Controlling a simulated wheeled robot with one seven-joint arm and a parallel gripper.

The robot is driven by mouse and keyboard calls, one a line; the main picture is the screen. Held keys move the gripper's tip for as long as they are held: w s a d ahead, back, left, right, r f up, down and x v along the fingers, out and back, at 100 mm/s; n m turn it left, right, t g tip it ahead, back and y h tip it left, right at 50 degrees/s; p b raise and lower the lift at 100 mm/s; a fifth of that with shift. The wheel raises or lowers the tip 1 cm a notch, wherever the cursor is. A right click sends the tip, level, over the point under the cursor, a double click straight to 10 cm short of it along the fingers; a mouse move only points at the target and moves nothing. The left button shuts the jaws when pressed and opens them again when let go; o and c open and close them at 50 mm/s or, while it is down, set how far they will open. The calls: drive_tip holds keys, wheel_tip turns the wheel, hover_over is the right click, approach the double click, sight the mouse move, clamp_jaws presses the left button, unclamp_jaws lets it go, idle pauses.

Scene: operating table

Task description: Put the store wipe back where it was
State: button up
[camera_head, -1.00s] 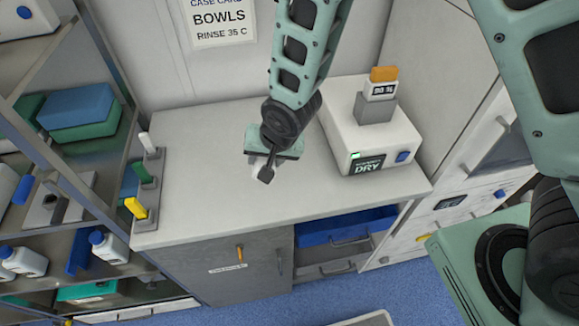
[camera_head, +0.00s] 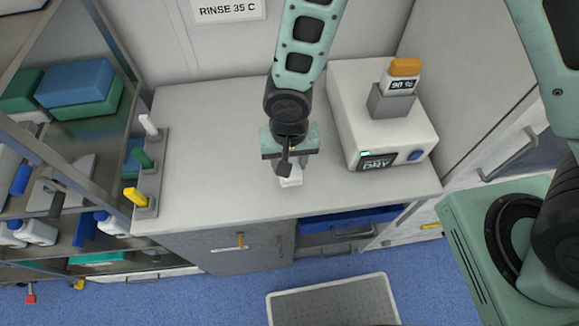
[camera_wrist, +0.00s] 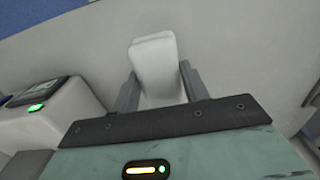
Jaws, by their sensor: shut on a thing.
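The store wipe looks like a white, rounded block. In the wrist view the wipe (camera_wrist: 155,65) sits between the two grey fingers of my gripper (camera_wrist: 160,88), which is shut on it. In the head view my gripper (camera_head: 290,165) is over the front middle of the white counter (camera_head: 220,130), left of the drying unit. The white wipe (camera_head: 290,181) shows just below the fingers there. I cannot tell whether it touches the counter.
A white DRY unit (camera_head: 380,125) with an orange-topped block (camera_head: 402,72) stands at the counter's right. A strip of white, green and yellow levers (camera_head: 147,185) lines its left edge. Below are an open blue drawer (camera_head: 345,222) and a grey step (camera_head: 335,305). Shelves (camera_head: 60,160) stand left.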

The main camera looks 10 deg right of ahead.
drive_tip(key=shift+f+p, duration=0.4)
drive_tip(key=shift+f, duration=1.7)
drive_tip(key=o, duration=0.9)
wheel_tip(320, 180, up, 11)
drive_tip(key=shift+b, duration=1.15)
drive_tip(key=shift+s+d+r, duration=0.1)
drive_tip(key=shift+d+r, duration=0.05)
drive_tip(key=shift+r, duration=0.7)
drive_tip(key=s+d+r+n, duration=0.2)
drive_tip(key=s+r, duration=0.1)
drive_tip(key=r, duration=0.1)
drive_tip(key=s+d+r+n, duration=0.3)
drive_tip(key=s+r, duration=0.1)
drive_tip(key=s+d+r+n, duration=0.2)
drive_tip(key=s+r+n, duration=0.1)
drive_tip(key=s+r, duration=0.1)
drive_tip(key=shift+s+d+r+y, duration=0.1)
drive_tip(key=shift+d+r+y, duration=0.2)
drive_tip(key=shift+d+r, duration=0.1)
